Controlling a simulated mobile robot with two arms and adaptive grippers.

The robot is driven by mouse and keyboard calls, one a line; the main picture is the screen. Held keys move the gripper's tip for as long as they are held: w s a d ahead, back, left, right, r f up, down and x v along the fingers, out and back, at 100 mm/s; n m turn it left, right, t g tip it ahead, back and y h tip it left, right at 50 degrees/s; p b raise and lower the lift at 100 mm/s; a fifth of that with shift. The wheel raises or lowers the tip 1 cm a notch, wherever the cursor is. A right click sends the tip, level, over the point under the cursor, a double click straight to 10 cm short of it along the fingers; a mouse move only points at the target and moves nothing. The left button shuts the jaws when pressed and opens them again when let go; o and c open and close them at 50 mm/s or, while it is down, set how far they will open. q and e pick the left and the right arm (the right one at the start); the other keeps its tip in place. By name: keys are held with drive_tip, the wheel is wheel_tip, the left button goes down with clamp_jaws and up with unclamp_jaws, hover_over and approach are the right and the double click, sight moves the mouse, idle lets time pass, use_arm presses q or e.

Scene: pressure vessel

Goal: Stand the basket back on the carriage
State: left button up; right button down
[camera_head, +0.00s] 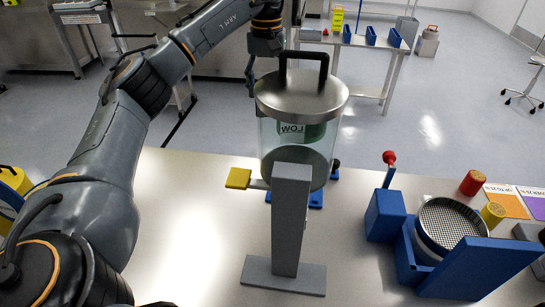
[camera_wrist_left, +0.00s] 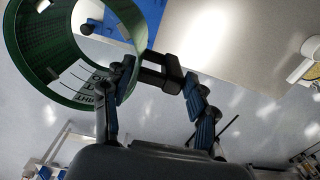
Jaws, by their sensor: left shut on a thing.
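The green basket (camera_wrist_left: 62,40), a hollow cylinder with a white lettered label, is at the upper left of the wrist view, tilted. My left gripper (camera_wrist_left: 158,74) is shut on a black handle-like part beside the basket's rim. Green with "LOW" lettering (camera_head: 293,129) shows through the glass. A blue part (camera_head: 315,198) shows low behind the vessel; I cannot tell whether it is the carriage. My right gripper is not in view.
A grey post (camera_head: 290,220) stands before the vessel, with a yellow paddle (camera_head: 238,178) at left. A blue fixture (camera_head: 405,240) holds a round mesh-bottomed dish (camera_head: 448,222) at right, near a red knob (camera_head: 389,157).

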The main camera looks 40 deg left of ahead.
use_arm(q)
wheel_tip(320, 180, down, 21)
drive_tip(key=p, duration=0.6)
drive_tip(key=o, duration=1.7)
drive_tip(key=shift+c, duration=0.2)
drive_tip(key=shift+r, duration=0.1)
